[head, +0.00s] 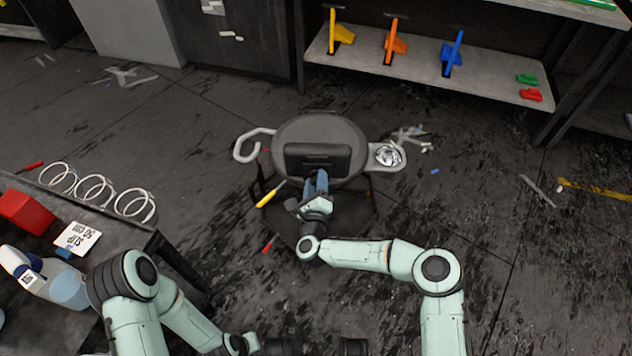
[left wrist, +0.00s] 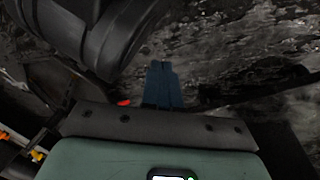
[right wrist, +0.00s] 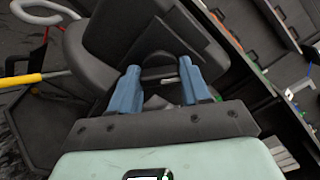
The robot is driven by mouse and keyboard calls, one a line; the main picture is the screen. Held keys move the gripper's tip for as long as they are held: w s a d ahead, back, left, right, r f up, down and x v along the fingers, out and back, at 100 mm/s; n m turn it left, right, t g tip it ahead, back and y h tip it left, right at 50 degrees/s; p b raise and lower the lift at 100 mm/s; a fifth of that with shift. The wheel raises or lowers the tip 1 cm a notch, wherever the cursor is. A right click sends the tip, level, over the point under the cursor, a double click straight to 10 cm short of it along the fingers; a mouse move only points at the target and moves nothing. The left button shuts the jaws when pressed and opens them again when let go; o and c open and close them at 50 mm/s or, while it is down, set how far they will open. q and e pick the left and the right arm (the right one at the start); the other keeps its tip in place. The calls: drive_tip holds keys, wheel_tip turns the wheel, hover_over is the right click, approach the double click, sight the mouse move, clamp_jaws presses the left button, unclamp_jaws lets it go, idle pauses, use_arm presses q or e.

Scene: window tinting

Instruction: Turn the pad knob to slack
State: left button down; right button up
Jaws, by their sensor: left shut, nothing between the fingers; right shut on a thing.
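A dark round stand with a black pad (head: 318,160) on its front stands on the floor in the middle of the head view. My right gripper (head: 317,184) is at the front of this pad. In the right wrist view its two blue fingers (right wrist: 159,68) stand apart, shut on a dark rounded knob (right wrist: 158,74) below the pad. The knob is partly hidden by the fingers, and I cannot read its setting. My left gripper (left wrist: 163,86) is shut and empty, with its blue fingers together in the left wrist view.
The stand has a pale hook (head: 244,149) and a cup ring (head: 386,155) at its sides. A yellow-handled tool (head: 268,197) leans at its left. A table with white coils (head: 134,202) and a spray bottle (head: 25,270) is at left. A shelf (head: 490,84) with coloured tools stands behind.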

use_arm(q)
drive_tip(key=shift+h, duration=0.3)
drive_tip(key=r+p, duration=0.1)
drive_tip(key=d+r+p, duration=0.1)
drive_tip(key=r, duration=0.1)
drive_tip(key=d+r+p, duration=0.1)
drive_tip(key=r, duration=0.1)
drive_tip(key=shift+w+d+r+p, duration=0.1)
drive_tip(key=shift+w+r+p, duration=0.05)
drive_tip(key=shift+r+p, duration=0.15)
use_arm(e)
drive_tip(key=n, duration=3.3)
drive_tip(key=shift+f+n, duration=0.1)
drive_tip(key=shift+n, duration=0.3)
drive_tip(key=o, duration=1.1)
drive_tip(key=shift+c, duration=0.2)
